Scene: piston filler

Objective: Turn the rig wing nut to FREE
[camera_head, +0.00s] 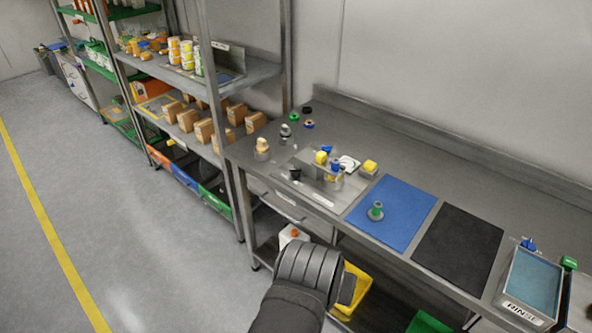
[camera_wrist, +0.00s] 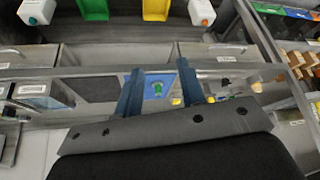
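The rig (camera_head: 331,178) stands on the steel bench in the head view, a small metal assembly with yellow and blue parts on a pale plate. A blue winged part (camera_head: 327,150) and a black knob (camera_head: 295,173) show on or beside it; I cannot tell which is the rig wing nut, nor its setting. My gripper (camera_wrist: 159,68) is open and empty in the wrist view, its two dark blue fingers spread. In the head view my arm is in front of the bench, low in the picture, and apart from the rig. Small yellow parts show near the right finger.
A blue mat (camera_head: 412,207) with a grey-green fitting (camera_head: 376,210) lies right of the rig, then a black mat (camera_head: 458,248) and a rinse tray (camera_head: 531,308). A shelf post (camera_head: 228,170) stands left of the bench. A yellow bin (camera_head: 357,283) is below.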

